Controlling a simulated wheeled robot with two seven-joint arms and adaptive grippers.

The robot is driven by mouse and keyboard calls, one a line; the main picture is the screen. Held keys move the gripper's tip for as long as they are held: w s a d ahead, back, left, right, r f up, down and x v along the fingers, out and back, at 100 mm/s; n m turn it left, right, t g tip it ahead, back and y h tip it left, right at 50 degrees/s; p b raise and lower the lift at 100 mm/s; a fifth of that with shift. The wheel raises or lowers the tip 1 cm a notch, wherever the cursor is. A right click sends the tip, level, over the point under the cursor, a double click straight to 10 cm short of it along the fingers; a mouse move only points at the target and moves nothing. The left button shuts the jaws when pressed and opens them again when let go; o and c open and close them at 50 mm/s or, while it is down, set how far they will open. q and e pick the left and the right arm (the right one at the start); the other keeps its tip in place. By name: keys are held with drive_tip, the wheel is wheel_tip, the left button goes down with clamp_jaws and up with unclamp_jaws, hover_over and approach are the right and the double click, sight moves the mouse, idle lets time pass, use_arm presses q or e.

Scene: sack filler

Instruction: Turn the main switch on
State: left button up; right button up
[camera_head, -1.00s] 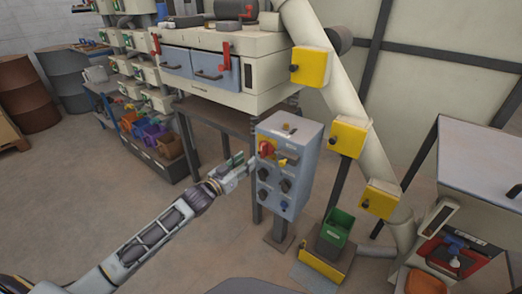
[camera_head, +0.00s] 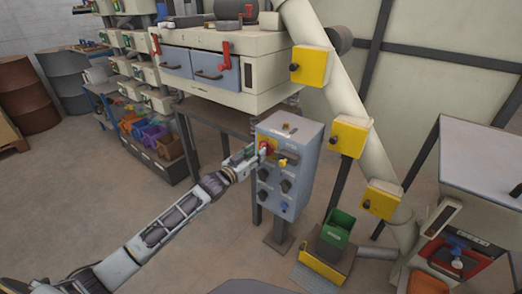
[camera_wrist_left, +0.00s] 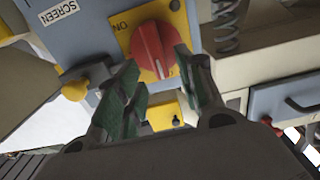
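The main switch is a red rotary knob (camera_wrist_left: 153,50) on a yellow plate (camera_wrist_left: 122,38) marked "ON", at the upper part of the grey-blue control box (camera_head: 300,150). In the head view the red knob (camera_head: 267,148) is partly covered by my left gripper (camera_head: 256,155). In the left wrist view my left gripper (camera_wrist_left: 160,85) is open, with one green-padded finger on each side of the knob's near end. I cannot tell whether the fingers touch it. My right gripper is not in view.
Dark knobs (camera_head: 286,187) sit lower on the box.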

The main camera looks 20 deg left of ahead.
use_arm(q)
drive_tip(key=shift+b+x, duration=0.35)
drive_tip(key=shift+x, duration=1.5)
clamp_jaws()
